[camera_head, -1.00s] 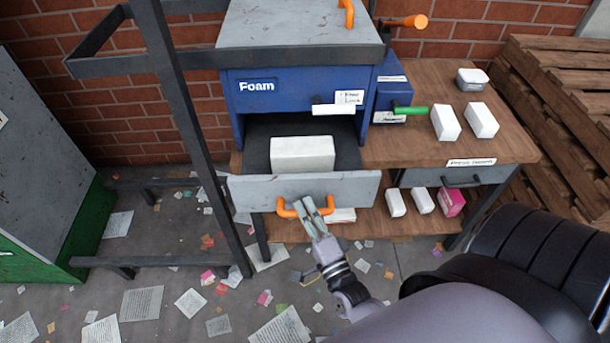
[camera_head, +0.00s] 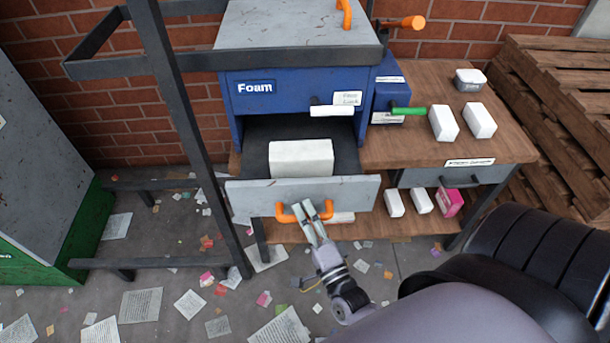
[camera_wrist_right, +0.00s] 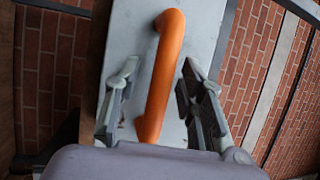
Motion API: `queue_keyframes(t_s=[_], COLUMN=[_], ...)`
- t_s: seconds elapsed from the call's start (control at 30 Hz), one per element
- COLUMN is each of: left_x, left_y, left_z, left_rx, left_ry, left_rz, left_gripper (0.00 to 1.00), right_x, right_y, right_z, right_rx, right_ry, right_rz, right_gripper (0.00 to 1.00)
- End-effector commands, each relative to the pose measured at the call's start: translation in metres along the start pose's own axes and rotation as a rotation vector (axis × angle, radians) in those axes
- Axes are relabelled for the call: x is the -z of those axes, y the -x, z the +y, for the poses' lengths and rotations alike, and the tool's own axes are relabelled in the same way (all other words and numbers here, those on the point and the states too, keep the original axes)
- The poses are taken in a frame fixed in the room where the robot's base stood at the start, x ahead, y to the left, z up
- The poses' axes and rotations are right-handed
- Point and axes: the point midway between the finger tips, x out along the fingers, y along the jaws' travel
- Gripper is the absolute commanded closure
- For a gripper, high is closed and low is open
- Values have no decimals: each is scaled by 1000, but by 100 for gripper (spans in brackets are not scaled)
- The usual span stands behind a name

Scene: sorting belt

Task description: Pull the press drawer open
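The press (camera_head: 300,90) is a blue box labelled Foam. Its drawer (camera_head: 245,198) stands open towards me, with a grey front and a white foam block (camera_head: 300,158) lying inside. The drawer's orange handle (camera_head: 325,211) is on the front; it also shows in the right wrist view (camera_wrist_right: 162,75). My right gripper (camera_head: 303,208) is at the left part of this handle. In the right wrist view, my right gripper (camera_wrist_right: 160,85) has its fingers apart on either side of the handle, with gaps visible. My left gripper is not in view.
A wooden bench (camera_head: 400,153) at the right carries white blocks (camera_head: 444,123), with more blocks on its lower shelf. A dark metal frame (camera_head: 180,100) stands left of the press. Pallets (camera_head: 560,110) are at the far right. Paper scraps litter the floor.

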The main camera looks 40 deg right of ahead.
Motion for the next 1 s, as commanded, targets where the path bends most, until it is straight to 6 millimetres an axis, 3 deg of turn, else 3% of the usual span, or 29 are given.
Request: queue_keyframes(t_s=[0.27,0.7,1.0], left_x=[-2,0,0], left_y=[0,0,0], left_z=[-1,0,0], left_rx=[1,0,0], left_ry=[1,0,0], left_rz=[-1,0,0], left_gripper=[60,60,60], right_x=[0,0,0], right_y=[7,93,120], right_z=[0,1,0], right_rx=[-2,-4,0], right_ry=[0,1,0], right_rz=[-1,-2,0], right_gripper=[64,64,64])
